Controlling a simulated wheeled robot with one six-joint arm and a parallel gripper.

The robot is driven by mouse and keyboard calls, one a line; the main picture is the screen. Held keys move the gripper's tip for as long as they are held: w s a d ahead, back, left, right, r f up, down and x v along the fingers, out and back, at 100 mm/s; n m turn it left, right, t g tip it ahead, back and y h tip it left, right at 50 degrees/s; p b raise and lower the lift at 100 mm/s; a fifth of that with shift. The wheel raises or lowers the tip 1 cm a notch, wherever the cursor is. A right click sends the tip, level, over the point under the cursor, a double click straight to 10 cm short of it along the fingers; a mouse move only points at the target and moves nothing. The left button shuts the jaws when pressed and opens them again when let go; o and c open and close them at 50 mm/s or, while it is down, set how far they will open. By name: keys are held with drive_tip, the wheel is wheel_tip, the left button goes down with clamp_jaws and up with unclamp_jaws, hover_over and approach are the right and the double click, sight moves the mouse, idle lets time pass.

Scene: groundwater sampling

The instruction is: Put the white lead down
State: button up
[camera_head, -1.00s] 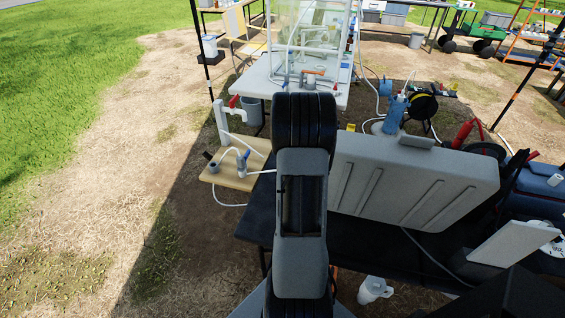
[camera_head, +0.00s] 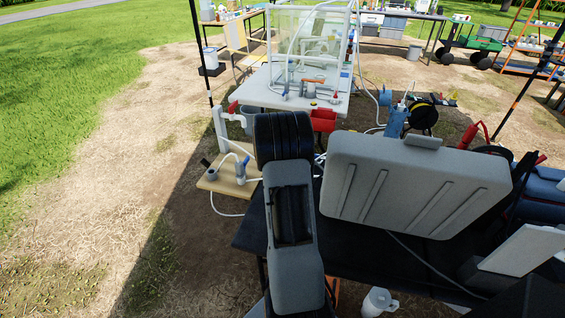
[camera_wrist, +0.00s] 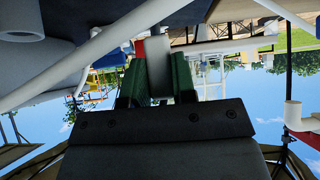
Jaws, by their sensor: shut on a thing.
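In the wrist view my gripper (camera_wrist: 157,75) has its two green fingers closed on a pale, flat piece, which I take to be part of the white lead (camera_wrist: 157,52). The rest of the lead cannot be told apart from the pale pipes around it. In the head view my own arm hides the gripper and what it holds.
A large grey case (camera_head: 415,185) stands on the black table (camera_head: 365,250), right of my arm. A wooden board (camera_head: 228,183) with white piping lies left of my arm. Beyond are a white table (camera_head: 262,97) with a clear tank and a red bin (camera_head: 324,119). Grass at left is open.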

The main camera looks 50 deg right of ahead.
drive_tip(key=shift+f+b, duration=0.65)
drive_tip(key=shift+b, duration=0.45)
drive_tip(key=o, duration=0.8)
drive_tip(key=shift+r, duration=0.15)
drive_tip(key=shift+r+p, duration=0.6)
drive_tip(key=shift+p, duration=0.5)
drive_tip(key=shift+a+r, duration=0.15)
drive_tip(key=shift+r, duration=0.15)
drive_tip(key=s+a+r+n+y, duration=0.15)
drive_tip(key=s+a+r, duration=0.35)
drive_tip(key=a, duration=0.5)
drive_tip(key=s+a+r+n, duration=0.2)
drive_tip(key=a+r+n, duration=0.1)
drive_tip(key=a+r, duration=0.55)
drive_tip(key=s+a+n+y, duration=0.2)
drive_tip(key=s+a, duration=0.1)
drive_tip(key=a, duration=0.3)
drive_tip(key=s+a+n+y, duration=0.2)
drive_tip(key=s+a+n, duration=0.1)
drive_tip(key=a, duration=0.4)
drive_tip(key=s+a+f+n+g+y, duration=0.1)
drive_tip(key=s+a+n+y, duration=0.2)
drive_tip(key=a, duration=0.4)
drive_tip(key=shift+s+a, duration=0.2)
drive_tip(key=shift+s, duration=0.05)
